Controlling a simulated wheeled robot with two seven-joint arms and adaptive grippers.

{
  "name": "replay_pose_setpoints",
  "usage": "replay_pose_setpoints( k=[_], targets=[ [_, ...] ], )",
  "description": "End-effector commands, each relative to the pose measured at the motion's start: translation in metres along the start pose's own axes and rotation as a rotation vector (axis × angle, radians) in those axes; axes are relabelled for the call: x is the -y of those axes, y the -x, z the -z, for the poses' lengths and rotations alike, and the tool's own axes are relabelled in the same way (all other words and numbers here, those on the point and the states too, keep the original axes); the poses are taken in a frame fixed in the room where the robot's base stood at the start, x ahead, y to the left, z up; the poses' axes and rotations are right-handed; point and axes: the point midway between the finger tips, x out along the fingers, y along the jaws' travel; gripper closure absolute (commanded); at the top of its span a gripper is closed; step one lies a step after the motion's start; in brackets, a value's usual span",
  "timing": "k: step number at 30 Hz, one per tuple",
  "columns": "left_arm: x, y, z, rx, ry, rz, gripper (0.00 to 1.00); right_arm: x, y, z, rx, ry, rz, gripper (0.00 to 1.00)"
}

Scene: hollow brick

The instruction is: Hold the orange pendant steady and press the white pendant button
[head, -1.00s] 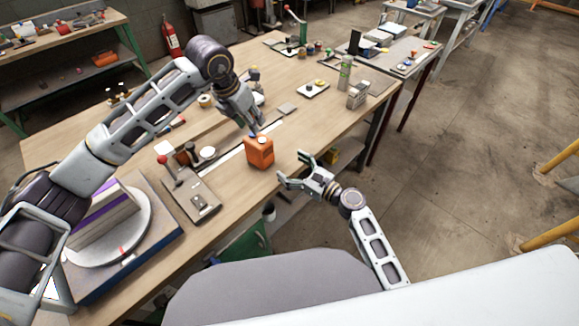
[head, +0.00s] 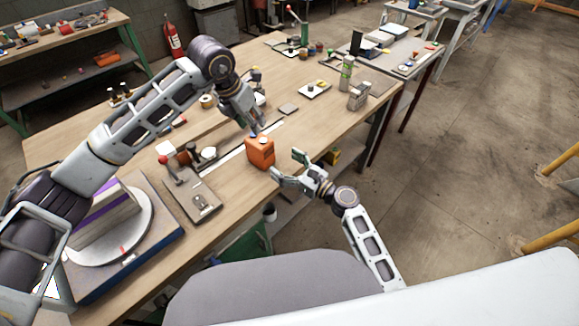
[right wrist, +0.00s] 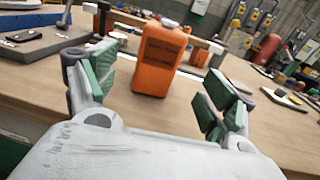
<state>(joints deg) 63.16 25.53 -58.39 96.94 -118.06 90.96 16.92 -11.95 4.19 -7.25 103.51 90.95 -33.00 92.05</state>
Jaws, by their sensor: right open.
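The orange pendant (head: 260,153) stands upright on the wooden bench near its front edge. Its white button (head: 262,140) is on top. In the right wrist view the pendant (right wrist: 158,65) stands ahead, between the spread fingers, with the white button (right wrist: 170,23) at its top. My right gripper (head: 286,163) is open and empty, just to the right of the pendant, with green finger pads. My left gripper (head: 256,128) points down just above and behind the pendant; its finger gap is too small to judge.
A grey plate with a red-knobbed lever (head: 190,190) lies left of the pendant. A round turntable (head: 110,225) sits at the front left. A spray can (head: 346,73) and a grey block (head: 358,97) stand at the right. The bench between is mostly clear.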

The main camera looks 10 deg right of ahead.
Motion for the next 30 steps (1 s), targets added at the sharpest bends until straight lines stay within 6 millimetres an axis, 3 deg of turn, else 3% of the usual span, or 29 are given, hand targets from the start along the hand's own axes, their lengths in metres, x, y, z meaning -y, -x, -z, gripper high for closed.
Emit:
replay_pose_setpoints(
  k=[30],
  targets=[
    [0.0,0.0,0.0,0.0,0.0,0.0,0.64,0.0,-0.099,0.0,-0.001,0.0,-0.001,0.16]
  ],
)
